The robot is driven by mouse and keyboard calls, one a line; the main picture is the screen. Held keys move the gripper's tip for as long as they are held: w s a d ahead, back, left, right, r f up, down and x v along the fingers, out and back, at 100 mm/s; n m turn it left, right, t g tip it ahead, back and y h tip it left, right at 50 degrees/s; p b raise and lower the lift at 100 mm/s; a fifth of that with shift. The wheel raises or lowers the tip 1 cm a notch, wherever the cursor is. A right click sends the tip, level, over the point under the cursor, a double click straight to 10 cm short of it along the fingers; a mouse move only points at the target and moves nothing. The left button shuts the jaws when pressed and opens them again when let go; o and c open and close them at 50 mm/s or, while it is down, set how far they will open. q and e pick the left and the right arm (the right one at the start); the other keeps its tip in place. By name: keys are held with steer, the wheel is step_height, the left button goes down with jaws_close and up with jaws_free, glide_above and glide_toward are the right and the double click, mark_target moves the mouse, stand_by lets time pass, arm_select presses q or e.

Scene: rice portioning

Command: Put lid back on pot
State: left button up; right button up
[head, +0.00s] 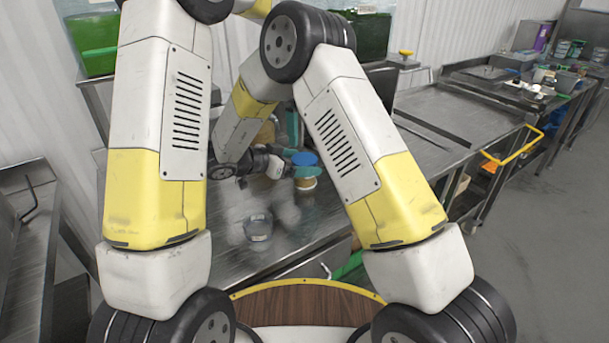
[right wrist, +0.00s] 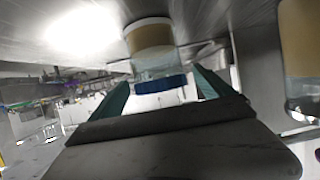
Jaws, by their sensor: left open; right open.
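A jar (head: 306,181) with tan contents stands on the steel counter, with a blue lid (head: 304,158) at its top. In the right wrist view, which looks upside down, the jar (right wrist: 150,38) and blue lid (right wrist: 161,84) show beyond the fingers. My right gripper (head: 290,156) is open beside the lid, its teal fingers apart; I cannot tell whether they touch it. My left gripper (head: 292,128) is higher and farther back, open, and mostly hidden by my arms. A clear, low round container (head: 258,228) stands nearer on the counter; I cannot tell which vessel is the pot.
Another tan jar (head: 265,134) is partly hidden behind my right arm; a similar jar (right wrist: 300,45) shows in the right wrist view. The steel counter (head: 300,228) is clear around the clear container. A yellow-handled cart (head: 515,150) and cluttered benches stand right.

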jaws_close()
arm_select(q)
steer(key=shift+c, duration=1)
steer(key=n, duration=2.7)
